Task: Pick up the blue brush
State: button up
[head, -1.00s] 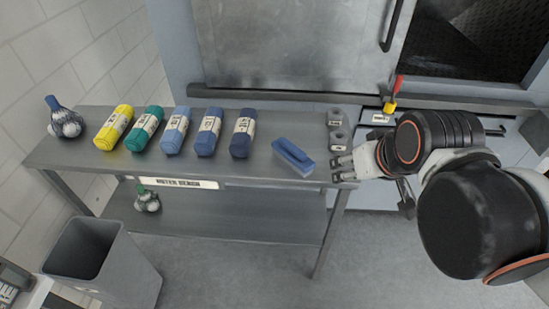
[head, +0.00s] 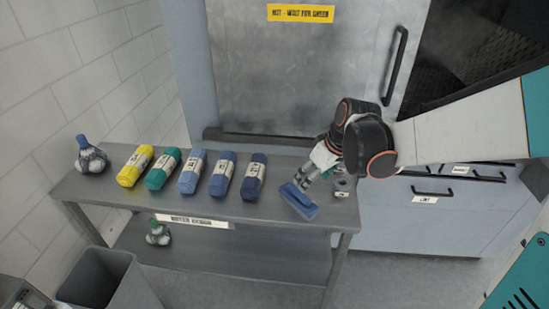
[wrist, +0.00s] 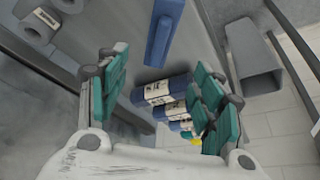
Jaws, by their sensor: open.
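The blue brush (head: 299,201) lies on the right part of the metal bench, with its raised handle on top. My gripper (head: 308,179) is just above and behind the brush in the head view, pointing down toward it. In the wrist view my gripper (wrist: 160,90) is open, its teal-padded fingers wide apart with nothing between them held. The blue brush also shows at the top of the wrist view (wrist: 161,30), beyond the fingertips. I cannot tell whether a finger touches it.
Several rolled cloths, such as the dark blue one (head: 253,177) and the yellow one (head: 135,166), lie left of the brush. A grey roll (head: 342,187) stands right of my gripper. A blue-topped bottle bundle (head: 90,156) sits far left. A grey bin (head: 95,282) stands on the floor.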

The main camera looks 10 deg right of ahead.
aim_at(301, 193)
jog(key=b+x, duration=0.5)
jog(key=x, duration=0.8)
jog(key=shift+w+f, duration=0.1)
jog(key=shift+f, duration=0.2)
jog(key=c, duration=1.3)
jog(key=shift+r, duration=0.1)
jog(key=shift+c, duration=0.2)
notch_tip(301, 193, up, 20)
jog(key=p, duration=0.6)
jog(key=shift+p, duration=0.3)
